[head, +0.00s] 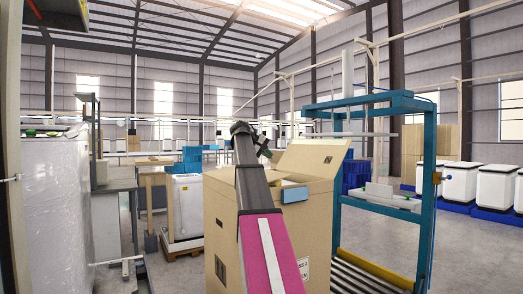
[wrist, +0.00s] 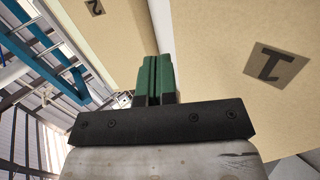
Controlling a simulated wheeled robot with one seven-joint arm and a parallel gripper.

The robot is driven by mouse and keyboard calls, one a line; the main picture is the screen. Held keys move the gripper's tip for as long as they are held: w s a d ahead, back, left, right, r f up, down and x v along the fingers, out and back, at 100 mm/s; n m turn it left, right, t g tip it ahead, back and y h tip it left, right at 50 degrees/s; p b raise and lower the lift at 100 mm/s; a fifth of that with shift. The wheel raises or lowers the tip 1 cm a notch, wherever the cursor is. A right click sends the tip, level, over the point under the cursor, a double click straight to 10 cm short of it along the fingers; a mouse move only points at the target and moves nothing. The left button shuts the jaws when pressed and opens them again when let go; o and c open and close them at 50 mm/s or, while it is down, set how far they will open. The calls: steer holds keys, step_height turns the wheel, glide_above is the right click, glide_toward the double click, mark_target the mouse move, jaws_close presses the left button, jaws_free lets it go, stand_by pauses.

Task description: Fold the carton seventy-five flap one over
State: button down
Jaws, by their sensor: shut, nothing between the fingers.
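A large brown carton (head: 222,222) stands in front of me in the head view, with my arm reaching across its top. A flap (head: 312,157) with a small dark mark stands raised at its right-back side. In the wrist view a cardboard panel marked 1 (wrist: 225,60) fills the right side, and another panel marked 2 (wrist: 118,35) is at upper left. My gripper (wrist: 155,75) has green fingers that are shut and empty, in front of these panels. I cannot tell whether the fingertips touch cardboard. My arm hides part of the carton's opening.
A blue frame machine (head: 427,190) stands right of the carton, with a roller conveyor (head: 350,272) at its foot. A wrapped white stack (head: 60,210) is close on the left. White units (head: 460,185) line the right side. Open floor lies beyond the machine.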

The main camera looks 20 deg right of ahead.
glide_above(274, 175)
steer(key=s+a, duration=0.1)
step_height(274, 175, down, 5)
steer(key=shift+r, duration=0.15)
steer(key=shift+d+f, duration=0.3)
steer(key=shift+f, duration=0.45)
